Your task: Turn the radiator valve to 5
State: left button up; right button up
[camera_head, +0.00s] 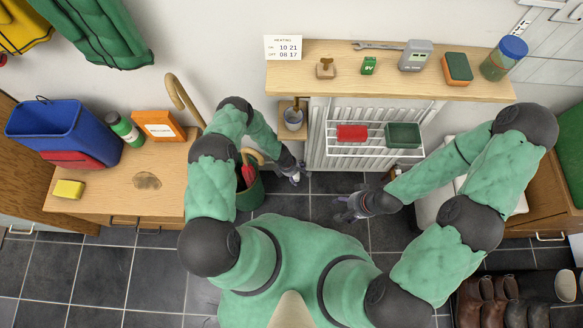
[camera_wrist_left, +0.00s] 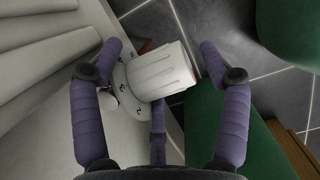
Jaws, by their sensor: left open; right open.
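The radiator valve (camera_wrist_left: 165,72) shows in the left wrist view as a white ribbed knob, lying tilted across the picture, with a round white collar bearing small dark marks at its left end. I cannot read which number is set. The white radiator (camera_head: 317,135) stands under the shelf in the head view. My left gripper (camera_head: 294,177) is low at the radiator's left end. In the left wrist view its purple fingers (camera_wrist_left: 160,47) are spread on both sides of the knob, with visible gaps. My right gripper (camera_head: 350,208) is open and empty over the floor in front of the radiator.
A green bin (camera_head: 250,197) with a cane handle stands close beside my left forearm. A wire rack (camera_head: 362,153) with red and green items hangs on the radiator. The wooden shelf (camera_head: 330,80) juts out above. A side table (camera_head: 110,198) stands left; boots (camera_head: 495,300) stand lower right.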

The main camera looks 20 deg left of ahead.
pick_arm(q)
jog(key=v, duration=1.1)
dwell(0.3)
